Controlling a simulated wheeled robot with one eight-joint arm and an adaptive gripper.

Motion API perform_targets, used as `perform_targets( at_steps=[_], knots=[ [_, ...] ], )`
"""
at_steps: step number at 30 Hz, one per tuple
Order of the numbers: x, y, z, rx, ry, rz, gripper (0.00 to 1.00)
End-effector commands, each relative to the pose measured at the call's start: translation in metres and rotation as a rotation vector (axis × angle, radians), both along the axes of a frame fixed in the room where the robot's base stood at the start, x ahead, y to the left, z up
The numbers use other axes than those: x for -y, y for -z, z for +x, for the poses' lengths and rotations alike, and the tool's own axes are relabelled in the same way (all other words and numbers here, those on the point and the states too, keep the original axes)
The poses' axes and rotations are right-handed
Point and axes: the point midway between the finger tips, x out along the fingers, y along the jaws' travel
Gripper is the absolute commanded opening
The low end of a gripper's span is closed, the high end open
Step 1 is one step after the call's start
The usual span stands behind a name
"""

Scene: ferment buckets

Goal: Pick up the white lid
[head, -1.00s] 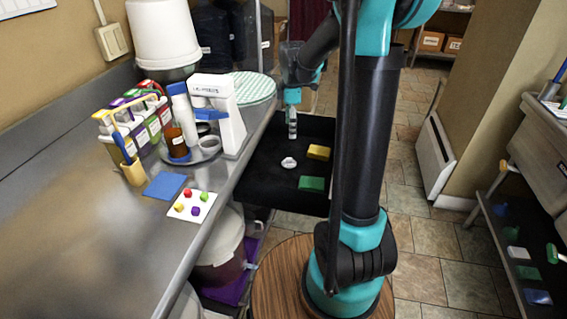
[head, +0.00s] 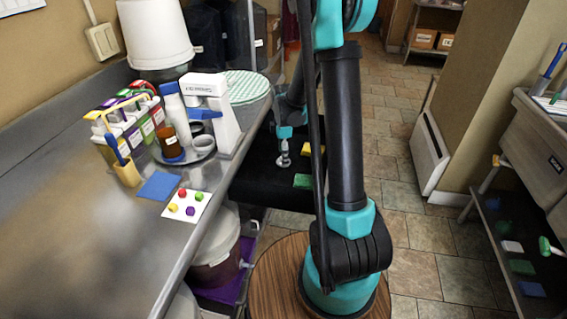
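A small white piece (head: 282,163), which looks like the white lid, lies on the black surface (head: 255,185) beyond the counter's right edge. My gripper (head: 284,153) points down right at it and covers part of it. The fingers are too small here to tell whether they are open or shut, or whether they touch the piece. A yellow block (head: 306,149) and a green block (head: 303,181) lie to its right, partly hidden by my arm.
The steel counter (head: 95,235) on the left holds a label rack (head: 130,125), a round tray with bottles, a white dispenser (head: 222,125) and a blue square (head: 159,186). A bucket (head: 215,255) stands below. Tiled floor (head: 410,240) is open at right.

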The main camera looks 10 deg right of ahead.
Motion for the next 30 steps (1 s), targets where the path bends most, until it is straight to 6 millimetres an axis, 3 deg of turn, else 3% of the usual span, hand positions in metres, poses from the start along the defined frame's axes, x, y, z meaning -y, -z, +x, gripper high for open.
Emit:
perform_targets(
  at_steps=[4, 12, 23, 30],
  knots=[
    [0.0003, 0.0128, 0.0001, 0.000, 0.000, 0.000, 0.71],
    [0.0004, 0.0148, -0.0004, 0.000, 0.000, 0.000, 0.71],
    [0.0004, 0.0146, -0.0003, 0.000, 0.000, 0.000, 0.28],
    [0.0004, 0.0142, -0.0003, 0.000, 0.000, 0.000, 0.27]
  ],
)
